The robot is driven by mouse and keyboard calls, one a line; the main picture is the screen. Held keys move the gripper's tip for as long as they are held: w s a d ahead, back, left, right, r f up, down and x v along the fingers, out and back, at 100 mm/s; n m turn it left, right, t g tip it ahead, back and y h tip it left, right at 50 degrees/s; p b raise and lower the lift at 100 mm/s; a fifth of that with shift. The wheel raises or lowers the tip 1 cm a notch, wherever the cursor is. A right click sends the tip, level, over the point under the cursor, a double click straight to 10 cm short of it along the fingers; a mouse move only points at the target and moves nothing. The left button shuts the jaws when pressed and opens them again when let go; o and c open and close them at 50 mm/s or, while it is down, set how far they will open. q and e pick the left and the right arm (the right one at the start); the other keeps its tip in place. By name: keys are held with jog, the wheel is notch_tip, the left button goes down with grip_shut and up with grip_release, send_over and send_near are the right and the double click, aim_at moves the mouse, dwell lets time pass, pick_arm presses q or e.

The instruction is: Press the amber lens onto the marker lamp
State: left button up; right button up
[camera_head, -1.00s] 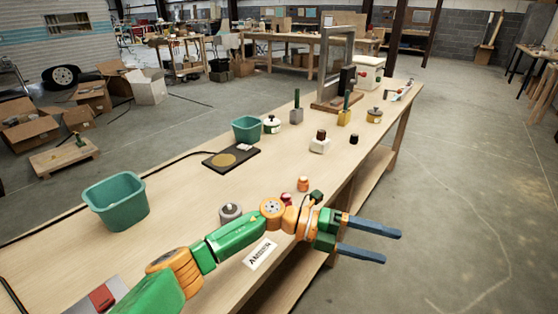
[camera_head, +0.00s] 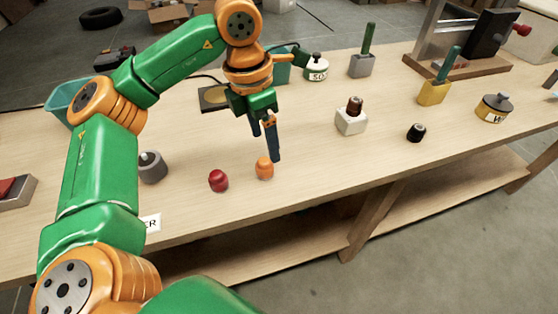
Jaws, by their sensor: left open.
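The small orange, amber-coloured lens (camera_head: 264,168) stands on the workbench near its front edge. My left gripper (camera_head: 267,146) points down with its blue fingers just above and behind the lens. The fingers are open and one tip shows close beside the lens; I cannot tell if it touches. A white block with a brown top (camera_head: 352,116) stands to the right on the bench. It may be the marker lamp, but I cannot tell for sure. My right gripper is out of view.
A red lens-like piece (camera_head: 218,181) stands just left of the amber one. A grey knobbed piece (camera_head: 151,167) and a partly hidden label card (camera_head: 152,222) lie farther left. A small black cylinder (camera_head: 416,133) stands right. The bench between the amber lens and white block is clear.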

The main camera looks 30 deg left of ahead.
aim_at(263, 161)
pick_arm(q)
jog(key=shift+s+a, duration=0.35)
jog(key=shift+w+d+f, duration=0.1)
jog(key=shift+d+f, duration=0.05)
jog(key=shift+f, duration=0.6)
jog(key=shift+w+f, duration=0.1)
jog(key=shift+f, duration=0.4)
notch_tip(263, 161, down, 5)
jog(key=shift+w+r+p, duration=0.1)
jog(key=shift+r+p, duration=0.05)
jog(key=shift+p, duration=0.35)
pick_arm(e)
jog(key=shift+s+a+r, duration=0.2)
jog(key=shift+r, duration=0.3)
pick_arm(q)
grip_shut()
